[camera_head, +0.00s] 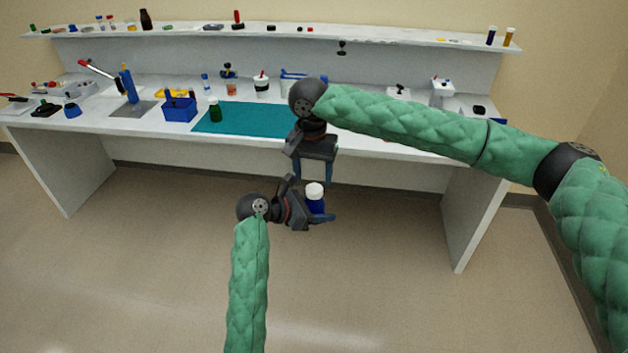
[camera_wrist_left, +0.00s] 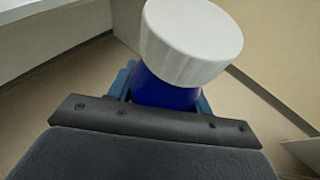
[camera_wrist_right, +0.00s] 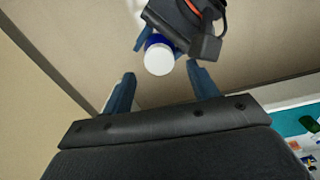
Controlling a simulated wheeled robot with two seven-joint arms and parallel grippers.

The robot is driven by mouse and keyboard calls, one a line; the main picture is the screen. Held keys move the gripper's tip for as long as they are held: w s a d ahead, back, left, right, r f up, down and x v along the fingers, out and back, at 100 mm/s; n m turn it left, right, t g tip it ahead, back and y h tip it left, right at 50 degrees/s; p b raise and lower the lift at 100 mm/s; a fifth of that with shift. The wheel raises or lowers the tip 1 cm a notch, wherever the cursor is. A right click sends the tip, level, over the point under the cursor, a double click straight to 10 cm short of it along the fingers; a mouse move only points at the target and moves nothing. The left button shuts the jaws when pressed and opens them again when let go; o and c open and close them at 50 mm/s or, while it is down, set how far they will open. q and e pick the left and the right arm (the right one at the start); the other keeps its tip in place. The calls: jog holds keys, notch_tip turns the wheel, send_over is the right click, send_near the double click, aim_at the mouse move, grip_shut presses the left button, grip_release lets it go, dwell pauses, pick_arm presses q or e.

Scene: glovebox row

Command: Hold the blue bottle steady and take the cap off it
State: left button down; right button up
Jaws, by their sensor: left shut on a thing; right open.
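The blue bottle (camera_head: 315,205) is held upright in front of the bench, in the air. Its white cap (camera_head: 314,190) sits on top, and it fills the upper part of the left wrist view (camera_wrist_left: 190,40). My left gripper (camera_head: 322,216) is shut on the bottle's blue body (camera_wrist_left: 165,95) below the cap. My right gripper (camera_head: 327,178) is open and empty, pointing down just above and behind the cap. In the right wrist view the cap (camera_wrist_right: 159,58) lies beyond the open fingertips (camera_wrist_right: 160,82), apart from them.
The white bench (camera_head: 350,145) stands behind both grippers, with a teal mat (camera_head: 245,120), a blue bin (camera_head: 179,109) and a green bottle (camera_head: 215,110) on it. A shelf (camera_head: 280,33) with small items runs above. The floor below the grippers is clear.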

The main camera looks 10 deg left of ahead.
aim_at(314, 188)
jog(key=r, duration=0.1)
jog(key=w+r, duration=0.1)
jog(key=r, duration=0.1)
jog(key=shift+d, duration=0.1)
jog(key=shift+r+n, duration=0.25)
jog(key=shift+n, duration=0.15)
jog(key=shift+s+r+n, duration=0.2)
jog(key=shift+s+n, duration=0.05)
jog(key=shift+n, duration=0.75)
jog(key=n, duration=0.4)
jog(key=shift+s+f, duration=0.1)
jog(key=shift+s, duration=0.05)
jog(key=n, duration=0.3)
jog(key=shift+s, duration=0.1)
jog(key=shift+f+n, duration=0.3)
jog(key=shift+f, duration=3.7)
jog(key=shift+c, duration=0.4)
